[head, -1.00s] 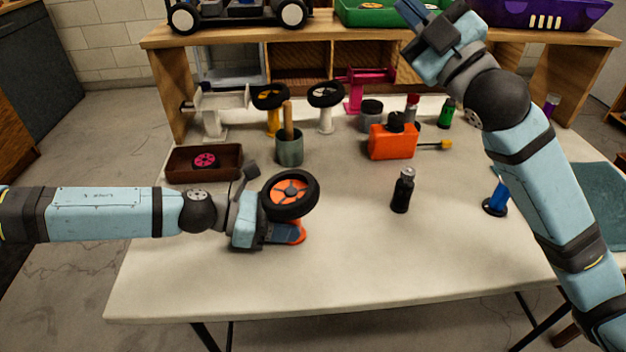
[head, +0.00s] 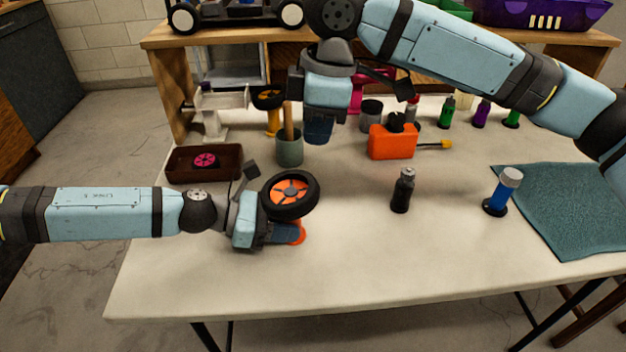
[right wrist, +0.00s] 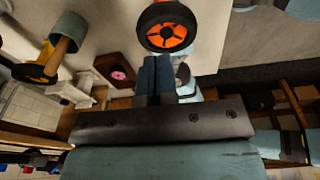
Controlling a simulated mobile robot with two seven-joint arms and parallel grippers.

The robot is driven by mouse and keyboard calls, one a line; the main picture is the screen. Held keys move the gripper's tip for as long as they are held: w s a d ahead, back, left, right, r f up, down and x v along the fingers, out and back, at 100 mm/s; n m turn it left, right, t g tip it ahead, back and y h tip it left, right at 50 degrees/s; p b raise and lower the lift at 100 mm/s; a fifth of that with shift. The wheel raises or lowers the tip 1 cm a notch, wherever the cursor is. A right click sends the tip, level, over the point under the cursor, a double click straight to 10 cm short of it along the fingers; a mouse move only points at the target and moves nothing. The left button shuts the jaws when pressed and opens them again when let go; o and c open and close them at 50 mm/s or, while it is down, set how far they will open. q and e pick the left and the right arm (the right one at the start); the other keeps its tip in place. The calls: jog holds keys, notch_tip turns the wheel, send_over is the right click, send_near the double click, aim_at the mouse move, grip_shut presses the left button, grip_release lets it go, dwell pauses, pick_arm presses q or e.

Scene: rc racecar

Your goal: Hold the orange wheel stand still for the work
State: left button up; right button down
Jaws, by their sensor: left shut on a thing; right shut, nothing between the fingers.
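The orange wheel stand (head: 300,232) stands on the near left part of the white table, bearing a black-tyred wheel with an orange hub (head: 290,191). My left gripper (head: 288,233) is shut on the stand's lower part, just under the wheel, and hides much of the stand. My right gripper (head: 319,128) is shut and empty, above the table behind the wheel, beside the grey-green cup. In the right wrist view its closed fingers (right wrist: 155,75) point toward the orange-hubbed wheel (right wrist: 166,28), apart from it.
A cup with a wooden handle (head: 289,149), a brown tray with a pink hub (head: 205,178), an orange can (head: 392,142), a black bottle (head: 403,190) and a blue bottle (head: 503,192) stand around. A teal mat (head: 575,205) lies right. The front table is clear.

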aim_at(315, 183)
jog(key=shift+s+d, duration=0.15)
jog(key=shift+d, duration=0.05)
jog(key=shift+a+f, duration=0.2)
jog(key=shift+f, duration=1.6)
jog(key=shift+a+f, duration=0.2)
jog(key=shift+f, duration=1.55)
jog(key=shift+f, duration=1.1)
jog(key=shift+d, duration=0.1)
jog(key=d, duration=0.1)
jog(key=d+r, duration=0.1)
jog(key=shift+d, duration=0.4)
